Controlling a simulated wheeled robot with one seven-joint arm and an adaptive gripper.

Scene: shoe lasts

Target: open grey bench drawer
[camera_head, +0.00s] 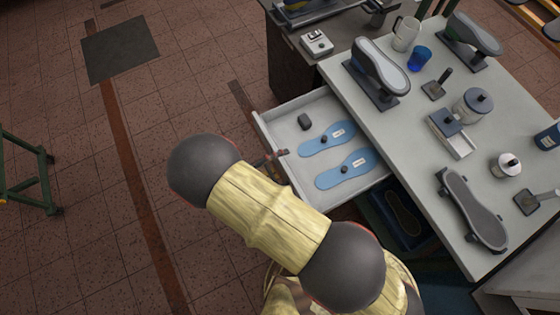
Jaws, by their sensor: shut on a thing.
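The grey bench drawer (289,113) is pulled out from under the left side of the grey bench (375,120). My gripper (274,158) is at the outer face of the drawer front and is shut on the drawer's handle. The handle is hidden by my gripper and arm. My yellow arm with dark joints covers the floor just in front of the drawer.
The bench top holds shoe lasts on stands (380,67), a white jug (405,34), a blue cup (419,57), and lidded pots (473,105). An open dark blue box (403,213) is below the bench edge. A green frame (25,168) stands at far left.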

